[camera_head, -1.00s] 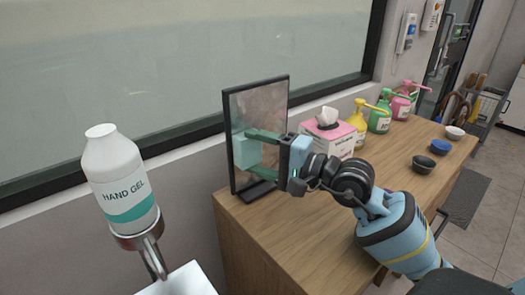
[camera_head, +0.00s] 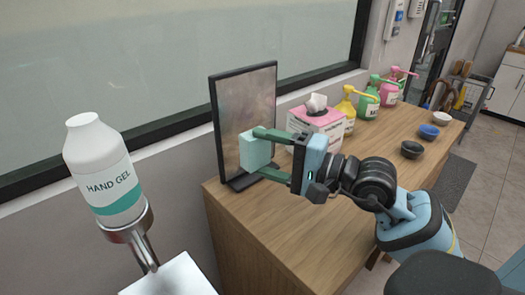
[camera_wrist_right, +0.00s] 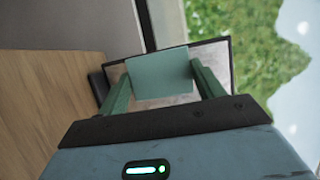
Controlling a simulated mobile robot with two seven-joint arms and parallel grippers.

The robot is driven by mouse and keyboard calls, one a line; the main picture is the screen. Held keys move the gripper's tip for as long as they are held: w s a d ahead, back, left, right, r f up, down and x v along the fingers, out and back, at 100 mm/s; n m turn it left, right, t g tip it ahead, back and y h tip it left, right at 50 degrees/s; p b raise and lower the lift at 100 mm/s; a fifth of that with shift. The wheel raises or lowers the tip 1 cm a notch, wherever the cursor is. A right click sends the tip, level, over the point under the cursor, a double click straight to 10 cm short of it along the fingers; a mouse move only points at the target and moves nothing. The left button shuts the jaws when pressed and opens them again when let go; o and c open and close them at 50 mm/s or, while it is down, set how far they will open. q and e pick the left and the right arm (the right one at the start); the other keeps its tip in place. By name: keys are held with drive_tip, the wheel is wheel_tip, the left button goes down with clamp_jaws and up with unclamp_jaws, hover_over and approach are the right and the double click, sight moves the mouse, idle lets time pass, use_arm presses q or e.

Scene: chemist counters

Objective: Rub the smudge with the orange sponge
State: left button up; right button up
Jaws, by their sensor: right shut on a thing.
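A black-framed upright panel (camera_head: 247,100) stands on the wooden counter, its face cloudy with brownish-grey smears. My right gripper (camera_head: 263,153) is shut on a pale teal block (camera_head: 254,149), holding it in front of the panel's lower right part. The wrist view shows the block (camera_wrist_right: 160,73) between the two green fingers, with the panel's smeared face (camera_wrist_right: 165,101) behind it. Whether the block touches the panel, I cannot tell. No orange sponge shows; the held block is teal. The block hides part of the panel. My left gripper is out of view.
A pink-and-white tissue box (camera_head: 317,122) stands right of the panel, with yellow (camera_head: 348,112), green (camera_head: 369,100) and pink (camera_head: 390,90) pump bottles beyond. Small bowls (camera_head: 412,150) sit near the counter's right edge. A hand gel bottle (camera_head: 104,175) stands at left.

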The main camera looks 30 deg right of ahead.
drive_tip(key=shift+s+d+f, duration=0.1)
drive_tip(key=shift+s, duration=0.45)
drive_tip(key=shift+s+d+b, duration=0.1)
drive_tip(key=shift+s+b, duration=0.5)
drive_tip(key=shift+s, duration=0.35)
